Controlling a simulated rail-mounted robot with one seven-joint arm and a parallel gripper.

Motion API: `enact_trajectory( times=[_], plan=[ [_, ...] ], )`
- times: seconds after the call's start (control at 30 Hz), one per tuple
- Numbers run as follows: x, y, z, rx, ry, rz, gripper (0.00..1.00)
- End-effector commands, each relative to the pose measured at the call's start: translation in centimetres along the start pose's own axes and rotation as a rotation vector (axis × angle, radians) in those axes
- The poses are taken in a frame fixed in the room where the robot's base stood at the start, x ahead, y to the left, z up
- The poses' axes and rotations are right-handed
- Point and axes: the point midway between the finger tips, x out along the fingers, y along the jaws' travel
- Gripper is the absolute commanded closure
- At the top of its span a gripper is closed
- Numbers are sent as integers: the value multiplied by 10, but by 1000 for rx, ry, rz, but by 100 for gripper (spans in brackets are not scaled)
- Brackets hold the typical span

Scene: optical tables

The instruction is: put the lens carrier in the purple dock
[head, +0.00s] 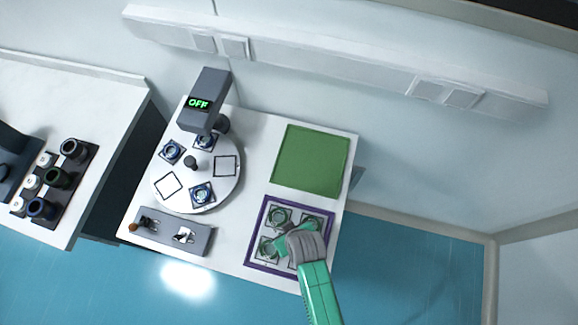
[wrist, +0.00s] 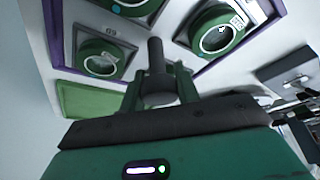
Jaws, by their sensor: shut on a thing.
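The purple dock (head: 247,235) is a square purple frame at the front right of the table; its rim also shows in the wrist view (wrist: 53,30). Grey square lens carriers with green rings sit inside it, among them one at the upper left (head: 278,215); the wrist view shows two clearly (wrist: 100,60) (wrist: 216,36). My gripper (head: 284,232) is over the dock, hiding part of it. In the wrist view its green fingers (wrist: 158,90) are shut on a dark cylindrical post (wrist: 155,55). I cannot tell what the post belongs to.
A white turntable (head: 190,178) with blue-ringed carriers and empty square outlines stands left, under a grey device (head: 207,98) reading "OFF". A clear green mat (head: 311,160) lies behind the dock. A grey tray (head: 172,232) with small parts lies front left.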

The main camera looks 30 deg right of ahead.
Motion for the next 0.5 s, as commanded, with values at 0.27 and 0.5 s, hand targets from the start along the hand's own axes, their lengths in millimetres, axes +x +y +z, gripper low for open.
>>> enact_trajectory(
  times=[0.27,0.5],
  plan=[
    [2,0,0,0,2,0,100],
    [2,0,1,0,0,0,47]
  ],
)
